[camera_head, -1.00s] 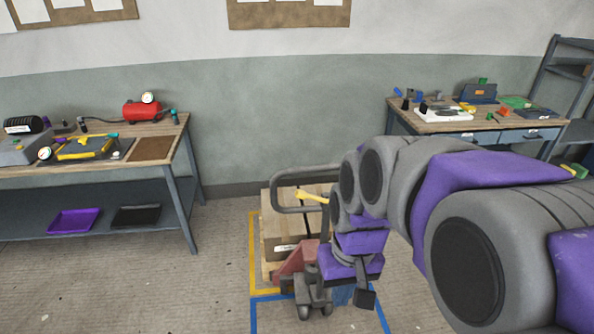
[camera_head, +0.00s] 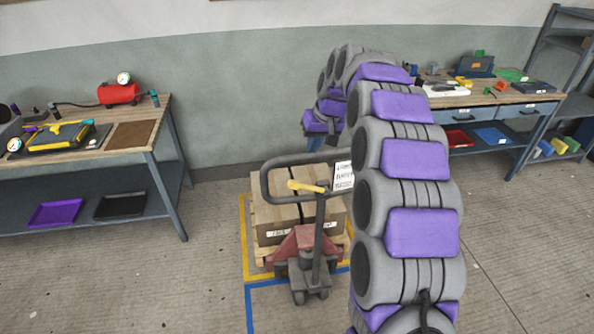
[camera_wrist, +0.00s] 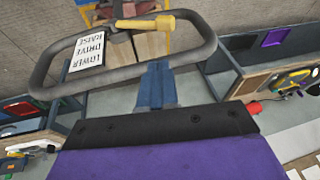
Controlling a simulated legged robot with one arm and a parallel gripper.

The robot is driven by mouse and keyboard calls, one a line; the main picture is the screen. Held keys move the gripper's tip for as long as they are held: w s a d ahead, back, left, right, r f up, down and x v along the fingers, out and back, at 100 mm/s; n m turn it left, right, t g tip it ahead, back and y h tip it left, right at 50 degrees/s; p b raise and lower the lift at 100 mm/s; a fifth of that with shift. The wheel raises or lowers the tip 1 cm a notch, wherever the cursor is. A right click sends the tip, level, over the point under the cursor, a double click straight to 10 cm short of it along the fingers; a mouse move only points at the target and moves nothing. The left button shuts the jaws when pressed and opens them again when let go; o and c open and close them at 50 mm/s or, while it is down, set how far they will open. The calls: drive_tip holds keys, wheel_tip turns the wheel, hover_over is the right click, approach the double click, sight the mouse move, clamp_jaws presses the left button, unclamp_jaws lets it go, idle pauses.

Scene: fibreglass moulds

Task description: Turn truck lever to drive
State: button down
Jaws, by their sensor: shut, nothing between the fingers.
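The pallet truck's yellow lever (camera_head: 306,187) sits at the dark looped handle (camera_head: 266,188), over a red and grey truck base (camera_head: 302,250). In the wrist view the lever (camera_wrist: 145,23) lies across the top of the handle loop (camera_wrist: 205,22). A white label (camera_wrist: 88,49) on the loop reads RAISE, DRIVE, LOWER, upside down. My gripper (camera_wrist: 157,70) is shut and empty. Its fingertips overlap the loop's lower bar in that view and are apart from the lever. In the head view my arm bends over and its end is above and right of the handle.
A cardboard box (camera_head: 265,220) stands on the truck's pallet, inside yellow and blue floor lines. A workbench (camera_head: 160,148) with tools and a red tank (camera_head: 118,94) is at left. Another bench (camera_head: 508,97) and a shelf (camera_head: 580,108) are at right. Floor in front is clear.

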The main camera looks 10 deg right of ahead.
drive_tip(key=b, duration=0.3)
approach(295, 182)
drive_tip(key=x, duration=0.5)
drive_tip(key=shift+w+d+f, duration=0.1)
drive_tip(key=shift+w+d, duration=0.15)
drive_tip(key=shift+w, duration=0.15)
drive_tip(key=shift+a+f, duration=0.4)
drive_tip(key=shift+f, duration=0.15)
